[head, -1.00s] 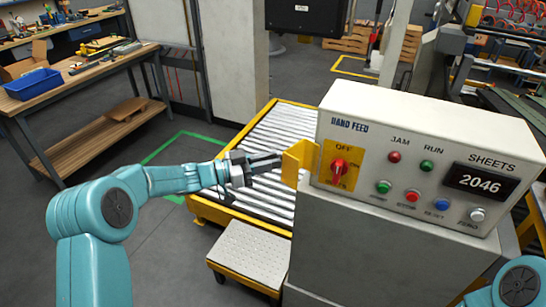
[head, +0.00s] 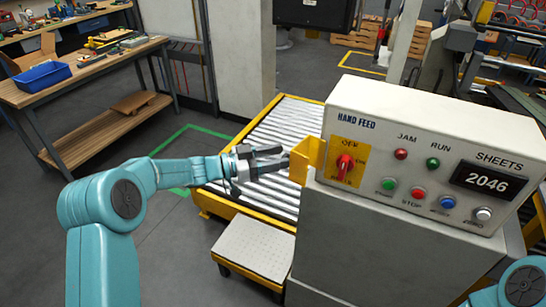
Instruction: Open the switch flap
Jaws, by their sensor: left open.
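The switch flap is a yellow plate (head: 306,159) at the left edge of the control box (head: 430,110). It stands swung out to the left, away from the yellow switch plate. The red rotary switch (head: 345,164) on that plate is uncovered. My left gripper (head: 286,160) is open, its fingers pointing right toward the flap. The fingertips are close to the flap's left edge; I cannot tell whether they touch it. Nothing shows between the fingers. Only a teal joint of my right arm shows at the bottom right; its gripper is out of view.
The box carries lamps, push buttons and a display (head: 487,180) reading 2046. A roller conveyor (head: 290,125) lies behind my left gripper, with a step (head: 255,248) below. A workbench (head: 85,75) with a blue bin (head: 38,80) stands at the left.

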